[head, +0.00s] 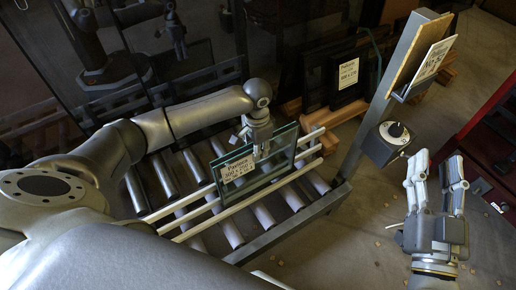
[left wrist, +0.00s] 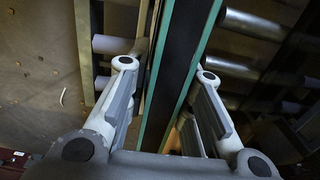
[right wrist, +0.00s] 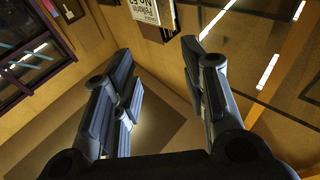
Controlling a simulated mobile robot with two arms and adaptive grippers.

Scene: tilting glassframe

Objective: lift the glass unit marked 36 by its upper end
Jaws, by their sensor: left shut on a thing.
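The glass unit (head: 280,158) has green edges and a white label (head: 238,167); the number on the label is too small to read surely. It stands tilted on pale bars over the rollers. My left gripper (head: 262,150) is at its upper edge, with a finger on either side. In the left wrist view the unit (left wrist: 178,75), with green edges and a dark middle band, runs between the fingers (left wrist: 168,100). The gripper is shut on it. My right gripper (head: 437,168) is open and empty at the right; its fingers are apart in the right wrist view (right wrist: 160,95).
A roller table (head: 290,228) with pale bars (head: 195,205) carries the unit. A dark framed unit (head: 348,72) with a label stands behind. A slanted post (head: 375,105) holds a label board (head: 432,62) and a knob box (head: 394,133), near my right gripper. A red cabinet (head: 488,112) stands at far right.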

